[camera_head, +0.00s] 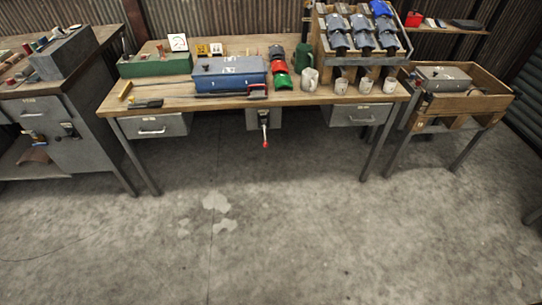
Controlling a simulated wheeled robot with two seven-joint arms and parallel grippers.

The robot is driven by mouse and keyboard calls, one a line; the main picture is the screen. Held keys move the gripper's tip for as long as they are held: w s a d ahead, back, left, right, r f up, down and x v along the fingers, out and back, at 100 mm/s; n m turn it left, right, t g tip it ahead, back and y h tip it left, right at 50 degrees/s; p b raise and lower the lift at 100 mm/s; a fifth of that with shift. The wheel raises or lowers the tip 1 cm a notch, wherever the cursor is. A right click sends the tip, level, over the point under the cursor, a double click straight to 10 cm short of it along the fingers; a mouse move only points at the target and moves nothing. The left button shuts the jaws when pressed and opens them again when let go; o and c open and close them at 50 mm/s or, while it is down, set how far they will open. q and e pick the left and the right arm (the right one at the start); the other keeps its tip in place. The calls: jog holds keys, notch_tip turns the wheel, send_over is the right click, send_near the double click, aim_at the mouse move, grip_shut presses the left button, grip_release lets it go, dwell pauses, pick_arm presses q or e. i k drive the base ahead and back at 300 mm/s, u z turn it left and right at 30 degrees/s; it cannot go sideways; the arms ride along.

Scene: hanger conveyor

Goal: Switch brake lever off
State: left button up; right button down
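A lever with a red tip (265,143) hangs down from a small grey box (256,119) under the front edge of the wooden workbench (307,97). It is the only lever on the bench front and looks like the brake lever. It points downward with a slight tilt. Neither of my grippers shows in the head view, and nothing touches the lever.
The bench carries a blue toolbox (230,75), a green box (155,65), mugs (341,86) and a rack of bins (362,38). A grey cabinet (55,125) stands left, a wooden crate table (490,98) right. The concrete floor (290,235) in front is clear.

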aim_at(263, 122)
jog(key=z, duration=0.2)
jog(key=i, duration=1.4)
jog(key=u, duration=0.65)
